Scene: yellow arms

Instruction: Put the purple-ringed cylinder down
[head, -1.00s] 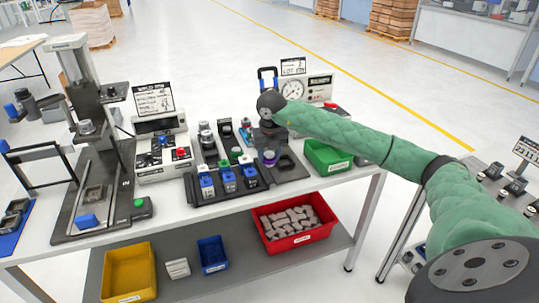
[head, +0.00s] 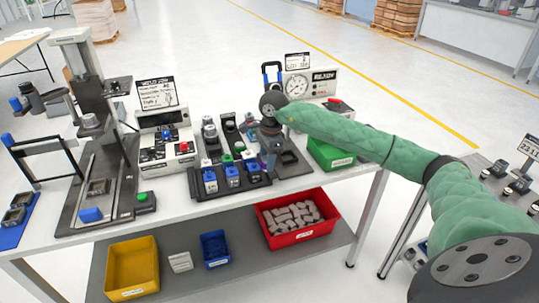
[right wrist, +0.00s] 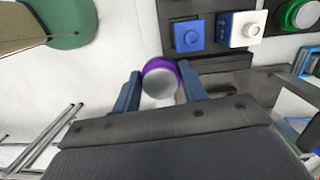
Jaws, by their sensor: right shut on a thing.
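The purple-ringed cylinder (right wrist: 160,80) shows in the right wrist view with a pale grey round end and a purple band. My right gripper (right wrist: 160,88) has its two blue fingers on either side of it and is shut on it. In the head view my right gripper (head: 268,148) is over the table, at the right end of the dark rack (head: 205,194). The cylinder is mostly hidden there by the gripper and blur. Whether its lower end touches anything cannot be told. My left gripper is not in view.
The rack holds several blue, green and white-topped parts close to the gripper. A dark fixture (head: 290,163) and a green bin (head: 330,154) stand to its right, a dial gauge (head: 297,86) behind. A button box (head: 167,150) is left. The table front strip is narrow but clear.

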